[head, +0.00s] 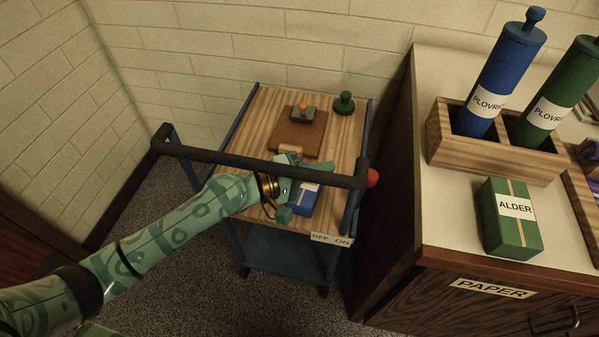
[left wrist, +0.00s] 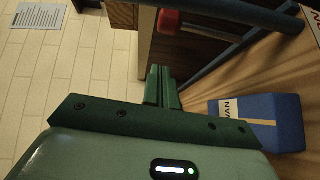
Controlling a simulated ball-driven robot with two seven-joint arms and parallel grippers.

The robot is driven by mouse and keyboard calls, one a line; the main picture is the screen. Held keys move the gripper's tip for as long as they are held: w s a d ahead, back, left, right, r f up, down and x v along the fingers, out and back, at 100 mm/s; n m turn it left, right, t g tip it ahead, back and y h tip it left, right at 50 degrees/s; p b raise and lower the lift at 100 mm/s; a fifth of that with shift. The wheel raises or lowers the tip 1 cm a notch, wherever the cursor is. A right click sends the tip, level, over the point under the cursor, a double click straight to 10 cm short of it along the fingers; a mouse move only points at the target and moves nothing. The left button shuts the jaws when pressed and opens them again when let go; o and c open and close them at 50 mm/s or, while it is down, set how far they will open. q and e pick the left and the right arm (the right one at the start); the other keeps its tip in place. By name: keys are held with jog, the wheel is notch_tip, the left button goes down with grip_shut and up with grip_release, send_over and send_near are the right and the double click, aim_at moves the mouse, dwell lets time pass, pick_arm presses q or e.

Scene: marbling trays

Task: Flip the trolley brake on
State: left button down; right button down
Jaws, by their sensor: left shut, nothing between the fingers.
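The trolley (head: 262,121) has a wooden top, blue frame and black push handle (head: 235,161). The brake's red knob (head: 372,178) sticks out at the trolley's right side, by the handle's right end. In the left wrist view the red knob (left wrist: 168,20) shows on the end of a rod, beyond my fingertips. My right gripper is out of view.
A blue packet (head: 303,201) lies on the trolley under my left gripper, also in the left wrist view (left wrist: 262,107). A cabinet (head: 448,262) stands close on the right.

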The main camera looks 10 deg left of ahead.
aim_at(362, 193)
pick_arm(q)
jog(key=shift+w+d+f+p, duration=0.1)
jog(key=shift+d+f+p, duration=0.05)
jog(key=shift+d, duration=0.75)
jog(key=shift+w+d+f+p, duration=0.1)
jog(key=shift+d+f+p, duration=0.05)
jog(key=shift+d, duration=0.75)
jog(key=shift+w+d+f+p, duration=0.1)
jog(key=shift+d+f+p, duration=0.05)
jog(key=shift+d, duration=0.75)
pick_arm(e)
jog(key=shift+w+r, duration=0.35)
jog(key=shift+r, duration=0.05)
pick_arm(q)
jog(key=shift+d+r, duration=0.2)
jog(key=shift+d, duration=0.55)
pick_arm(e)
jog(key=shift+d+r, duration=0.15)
